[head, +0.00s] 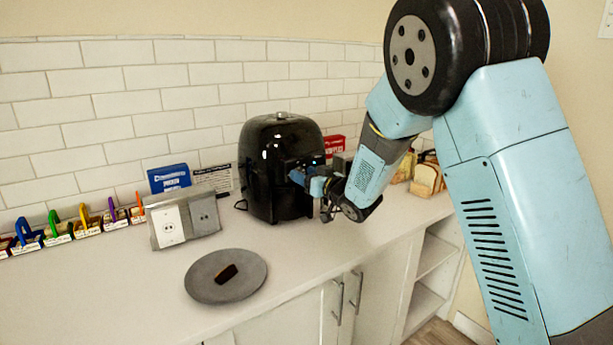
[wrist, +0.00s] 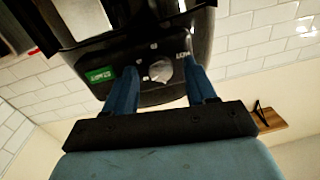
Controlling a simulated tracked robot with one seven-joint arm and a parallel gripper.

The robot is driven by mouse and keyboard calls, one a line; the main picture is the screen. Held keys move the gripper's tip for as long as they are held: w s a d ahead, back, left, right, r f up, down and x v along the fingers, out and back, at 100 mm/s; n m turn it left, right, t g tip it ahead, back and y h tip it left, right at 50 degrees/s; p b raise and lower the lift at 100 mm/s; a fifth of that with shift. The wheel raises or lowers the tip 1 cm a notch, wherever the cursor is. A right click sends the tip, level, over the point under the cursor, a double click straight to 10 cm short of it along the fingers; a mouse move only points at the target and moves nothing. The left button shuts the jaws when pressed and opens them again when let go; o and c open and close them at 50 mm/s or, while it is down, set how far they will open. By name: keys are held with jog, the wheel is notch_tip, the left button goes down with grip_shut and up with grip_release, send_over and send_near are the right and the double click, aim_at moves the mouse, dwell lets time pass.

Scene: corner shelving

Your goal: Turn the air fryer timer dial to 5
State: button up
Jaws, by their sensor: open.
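The black air fryer (head: 268,150) stands upright on the counter against the tiled wall in the head view. Its front panel (wrist: 135,68) shows in the wrist view with a silver timer dial (wrist: 160,71) and a green label. My gripper (head: 300,178) is at the front right side of the fryer. In the wrist view my gripper (wrist: 158,82) is open, with one blue finger on each side of the dial. I see gaps between the fingers and the dial. The number the dial points to is too small to read. The dial is hidden in the head view.
A grey plate (head: 200,284) with a dark item (head: 227,273) lies at the front of the counter (head: 120,300). A metal outlet box (head: 183,220) stands left of the fryer. A blue box (head: 169,178) and a red box (head: 334,145) are near the wall.

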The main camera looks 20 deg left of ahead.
grip_shut()
dwell(0.6)
jog(key=shift+n, duration=0.3)
jog(key=n, duration=1)
jog(key=shift+s+a+r+n+h, duration=0.15)
jog(key=shift+n+h, duration=0.25)
dwell(0.4)
